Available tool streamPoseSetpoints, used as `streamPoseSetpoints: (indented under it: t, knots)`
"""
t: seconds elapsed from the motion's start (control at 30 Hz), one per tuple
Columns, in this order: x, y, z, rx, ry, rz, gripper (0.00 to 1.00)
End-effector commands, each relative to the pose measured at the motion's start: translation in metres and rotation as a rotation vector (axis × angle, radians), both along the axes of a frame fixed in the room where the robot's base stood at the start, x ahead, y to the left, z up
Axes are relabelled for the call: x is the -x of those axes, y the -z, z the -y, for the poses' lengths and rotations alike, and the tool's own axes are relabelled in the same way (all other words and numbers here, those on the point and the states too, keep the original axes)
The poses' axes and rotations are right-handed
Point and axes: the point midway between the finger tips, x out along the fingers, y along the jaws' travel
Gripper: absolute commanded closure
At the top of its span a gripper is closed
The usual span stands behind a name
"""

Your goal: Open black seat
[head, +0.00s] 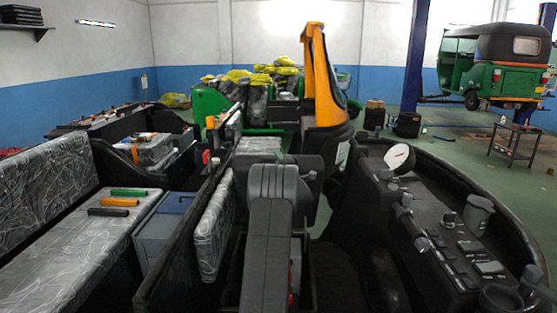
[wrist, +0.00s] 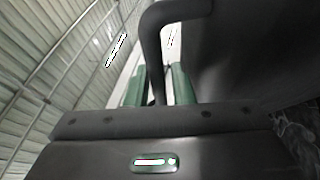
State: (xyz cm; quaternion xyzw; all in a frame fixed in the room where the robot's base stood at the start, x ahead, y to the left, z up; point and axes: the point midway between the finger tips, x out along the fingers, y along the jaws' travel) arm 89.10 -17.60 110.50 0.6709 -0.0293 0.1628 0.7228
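A dark padded bench with a white swirl pattern (head: 75,250) lies at the left of the head view, with a matching backrest (head: 48,185) behind it. A smaller patterned panel (head: 214,225) stands upright near the middle. I cannot tell which of these is the black seat. In the wrist view my gripper (wrist: 158,88) has two green fingers apart. A dark bent bar (wrist: 152,45) runs down between them, with a light gap beside it; contact cannot be made out. A large dark surface (wrist: 260,60) fills the right. I cannot make out the gripper in the head view.
Green, orange and black-handled tools (head: 114,201) lie on the bench. A grey-blue box (head: 160,230) stands beside it. A black console (head: 440,220) with knobs is at the right.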

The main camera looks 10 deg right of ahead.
Motion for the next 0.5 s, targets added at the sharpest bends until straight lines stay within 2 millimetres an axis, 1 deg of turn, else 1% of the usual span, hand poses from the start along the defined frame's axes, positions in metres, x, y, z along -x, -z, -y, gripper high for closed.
streamPoseSetpoints:
  t: [0.03, 0.13, 0.33, 0.5]
  knots:
    - [0.0001, -0.0001, 0.0000, 0.000, 0.000, 0.000, 0.80]
    - [0.0001, -0.0002, 0.0001, 0.000, 0.000, 0.000, 1.00]
    - [0.0004, 0.0001, 0.0002, 0.000, 0.000, 0.000, 1.00]
    - [0.0052, 0.0062, -0.0008, 0.002, -0.001, 0.012, 1.00]
